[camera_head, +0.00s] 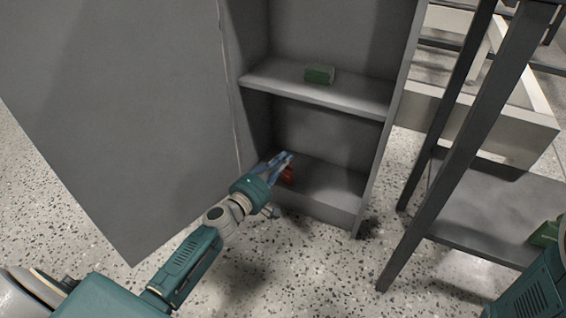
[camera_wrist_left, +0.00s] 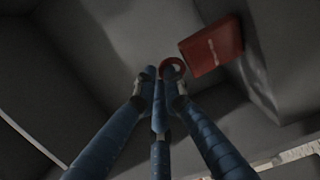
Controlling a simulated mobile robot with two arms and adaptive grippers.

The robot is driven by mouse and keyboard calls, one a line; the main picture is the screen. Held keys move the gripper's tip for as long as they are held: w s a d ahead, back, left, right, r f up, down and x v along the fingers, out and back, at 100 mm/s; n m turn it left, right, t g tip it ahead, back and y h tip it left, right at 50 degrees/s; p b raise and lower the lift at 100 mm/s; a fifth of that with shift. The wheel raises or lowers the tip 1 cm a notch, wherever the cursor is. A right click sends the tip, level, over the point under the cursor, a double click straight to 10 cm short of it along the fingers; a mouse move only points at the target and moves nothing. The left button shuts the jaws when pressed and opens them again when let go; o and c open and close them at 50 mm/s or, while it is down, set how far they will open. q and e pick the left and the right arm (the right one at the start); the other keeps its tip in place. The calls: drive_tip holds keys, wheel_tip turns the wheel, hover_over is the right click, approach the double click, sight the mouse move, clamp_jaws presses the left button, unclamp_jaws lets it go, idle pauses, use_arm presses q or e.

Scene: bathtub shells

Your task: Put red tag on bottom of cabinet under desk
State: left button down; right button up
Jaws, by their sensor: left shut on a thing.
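The grey cabinet (camera_head: 402,70) stands with its door open on the left, showing a middle shelf and a bottom compartment. My left gripper (camera_head: 286,160) reaches into the bottom compartment, just above its floor. It is shut on the red tag (camera_head: 288,175), which shows beside the fingers. In the left wrist view the fingers (camera_wrist_left: 160,78) close on the tag's red ring, and its flat red body (camera_wrist_left: 212,47) hangs to the right, near the cabinet's inner surface. Whether the tag touches that surface I cannot tell. My right gripper is out of view.
A green box (camera_head: 319,74) sits on the middle shelf. The open door (camera_head: 120,110) stands left of my arm. A dark-legged rack (camera_head: 470,125) stands at the right, with another green item (camera_head: 545,234) on its low shelf. A pale crate (camera_head: 500,130) is behind it.

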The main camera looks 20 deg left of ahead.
use_arm(q)
drive_tip(key=c, duration=1.8)
unclamp_jaws()
drive_tip(key=shift+f, duration=0.15)
drive_tip(key=shift+c, duration=0.2)
drive_tip(key=s+a, duration=0.1)
drive_tip(key=s, duration=0.6)
drive_tip(key=shift+s+r, duration=0.2)
drive_tip(key=shift+a, duration=0.1)
drive_tip(key=o, duration=1.8)
drive_tip(key=shift+o, duration=0.2)
drive_tip(key=shift+r, duration=0.15)
wheel_tip(320, 180, up, 10)
drive_tip(key=shift+f, duration=0.2)
